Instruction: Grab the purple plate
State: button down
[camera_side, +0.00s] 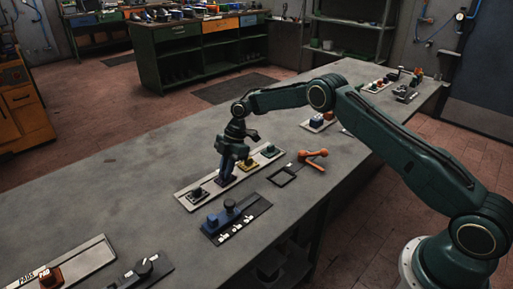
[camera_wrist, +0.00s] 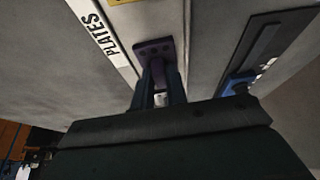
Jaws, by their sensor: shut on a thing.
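The purple plate (camera_wrist: 150,48) is a small dark purple piece with a stem. It sits on the light strip marked PLATES (camera_wrist: 101,38). My gripper (camera_wrist: 160,78) is shut on its stem in the wrist view. In the side view my gripper (camera_side: 229,166) points down at the strip (camera_side: 183,203), with the purple plate (camera_side: 225,180) just beneath it, partly hidden. The plate seems still on the strip; I cannot tell if there is a gap under it.
A blue and black fixture (camera_side: 236,217) lies in front. An orange-handled tool (camera_side: 312,158) and a black square frame (camera_side: 282,177) lie to the right.

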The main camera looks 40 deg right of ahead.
jog(key=shift+r, duration=0.15)
notch_tip(320, 180, up, 10)
dwell(0.6)
jog(key=shift+d, duration=0.1)
dwell(0.4)
